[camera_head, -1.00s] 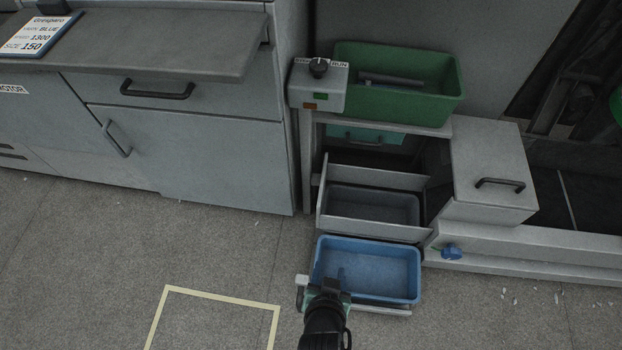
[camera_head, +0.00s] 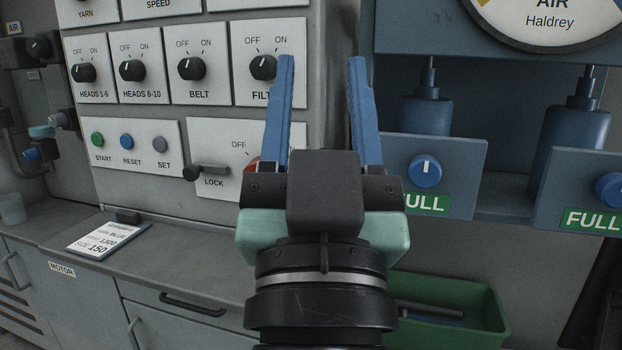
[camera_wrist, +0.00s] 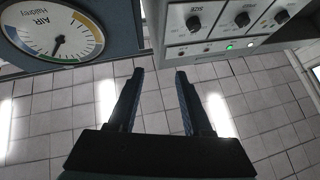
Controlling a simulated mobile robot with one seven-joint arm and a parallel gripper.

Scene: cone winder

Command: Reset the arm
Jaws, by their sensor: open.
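My gripper (camera_head: 322,62) is raised in the middle of the head view, its two blue fingers pointing up and spread apart. It is open, with nothing between the fingers. In the wrist view the open fingers (camera_wrist: 160,72) stand against a tiled surface with bright strips, and nothing is held. My gripper hides part of the control panel's right side and its red part by the lock.
The control panel (camera_head: 150,112) with knobs and buttons is at left. The air gauge (camera_head: 550,22) and blue units with FULL labels (camera_head: 437,160) are at right. The counter (camera_head: 190,270) holds a card (camera_head: 108,238). A green bin (camera_head: 485,315) sits low at right.

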